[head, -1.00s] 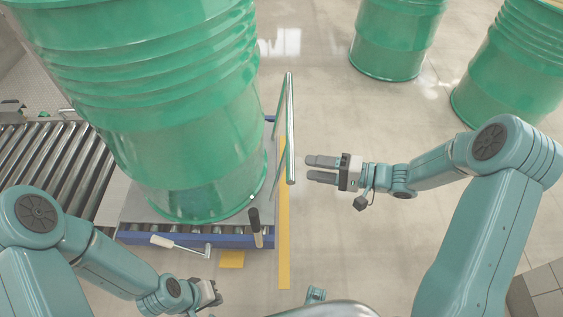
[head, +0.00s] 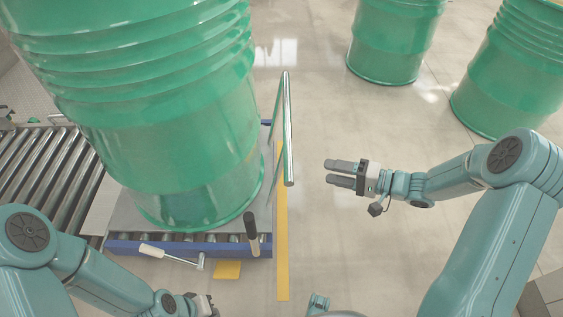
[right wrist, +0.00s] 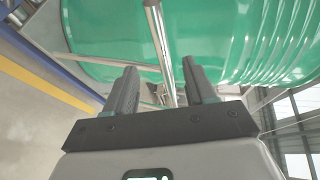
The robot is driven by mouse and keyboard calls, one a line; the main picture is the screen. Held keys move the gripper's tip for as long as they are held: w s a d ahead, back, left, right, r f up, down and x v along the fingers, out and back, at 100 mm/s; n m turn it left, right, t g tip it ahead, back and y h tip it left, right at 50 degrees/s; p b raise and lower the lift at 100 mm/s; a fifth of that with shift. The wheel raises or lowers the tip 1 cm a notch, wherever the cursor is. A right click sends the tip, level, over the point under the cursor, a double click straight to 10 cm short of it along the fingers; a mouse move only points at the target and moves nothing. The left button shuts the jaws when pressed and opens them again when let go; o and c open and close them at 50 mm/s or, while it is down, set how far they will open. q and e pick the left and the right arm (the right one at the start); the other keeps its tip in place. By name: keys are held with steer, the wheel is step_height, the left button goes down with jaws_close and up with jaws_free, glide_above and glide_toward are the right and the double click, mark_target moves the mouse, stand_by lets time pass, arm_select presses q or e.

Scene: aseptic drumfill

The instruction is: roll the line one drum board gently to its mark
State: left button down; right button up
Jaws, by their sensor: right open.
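A large green drum (head: 180,130) stands upright on a grey board (head: 128,212), which lies on the rollers of a blue-framed conveyor (head: 180,246) at the left. A shiny upright rail (head: 288,130) stands beside the drum on its right. My right gripper (head: 333,172) is open and empty, to the right of the rail and apart from it. In the right wrist view the rail (right wrist: 160,50) shows between the open fingers, with the drum (right wrist: 220,40) behind it. My left gripper (head: 205,305) is at the bottom edge, near the conveyor's front; its fingers are too small to tell.
A white-handled crank (head: 165,253) and a black-handled lever (head: 251,228) stick out at the conveyor's front. A yellow floor line (head: 282,240) runs beside it. More green drums (head: 393,45) stand at the back right. The floor between is clear.

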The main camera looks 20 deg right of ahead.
mark_target(289, 164)
steer(key=b+x, duration=0.4)
steer(key=x, duration=0.9)
steer(key=shift+f, duration=0.1)
steer(key=shift+x, duration=1.1)
jaws_close()
steer(key=shift+a, duration=0.15)
